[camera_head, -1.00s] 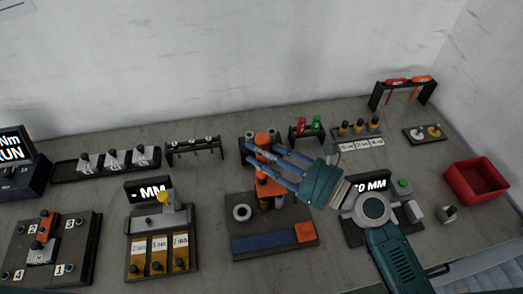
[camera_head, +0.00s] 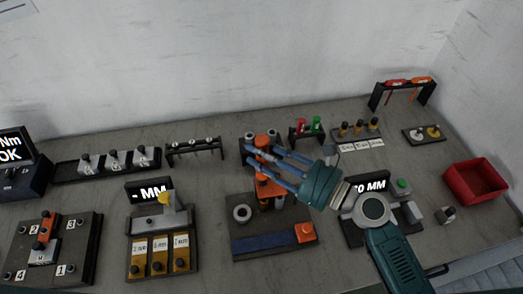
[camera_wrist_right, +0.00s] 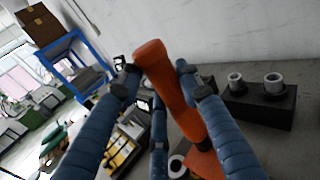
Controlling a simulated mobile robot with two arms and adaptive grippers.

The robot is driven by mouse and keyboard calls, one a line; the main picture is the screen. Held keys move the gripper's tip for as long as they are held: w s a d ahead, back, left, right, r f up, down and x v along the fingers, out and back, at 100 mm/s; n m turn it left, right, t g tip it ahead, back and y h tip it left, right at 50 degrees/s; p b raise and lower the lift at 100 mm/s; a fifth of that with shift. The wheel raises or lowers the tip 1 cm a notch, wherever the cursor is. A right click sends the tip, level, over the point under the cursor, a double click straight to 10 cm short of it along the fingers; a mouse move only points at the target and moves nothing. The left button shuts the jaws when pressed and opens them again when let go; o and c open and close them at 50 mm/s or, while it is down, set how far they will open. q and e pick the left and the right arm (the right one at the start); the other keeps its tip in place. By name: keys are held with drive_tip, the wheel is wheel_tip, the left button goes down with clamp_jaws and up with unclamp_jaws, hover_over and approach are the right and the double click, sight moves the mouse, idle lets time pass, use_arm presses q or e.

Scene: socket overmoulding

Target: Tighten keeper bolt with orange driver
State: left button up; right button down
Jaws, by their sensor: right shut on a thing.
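Two drivers hang on a dark rack at the back right, a red one (camera_head: 396,82) and an orange one (camera_head: 421,80). My right gripper (camera_head: 262,160) is away from them, at the centre of the bench. Its blue fingers are shut on the orange upright handle (camera_wrist_right: 165,80) of a bench fixture (camera_head: 240,240). The fingers partly hide this handle in the head view. A numbered plate (camera_head: 82,250) with an orange clamp piece (camera_head: 47,228) and several dark bolts lies at the left. I cannot tell which bolt is the keeper bolt. My left gripper is not in view.
A torque display (camera_head: 14,146) at the far left reads "Nm OK". A gauge station with yellow trays (camera_head: 160,255) stands left of the fixture. A red bin (camera_head: 475,182) is at the right. Bare bench shows between the stations.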

sight(262, 141)
drive_tip(key=shift+r+p, duration=2.15)
drive_tip(key=shift+r, duration=0.4)
drive_tip(key=shift+w+d, duration=0.1)
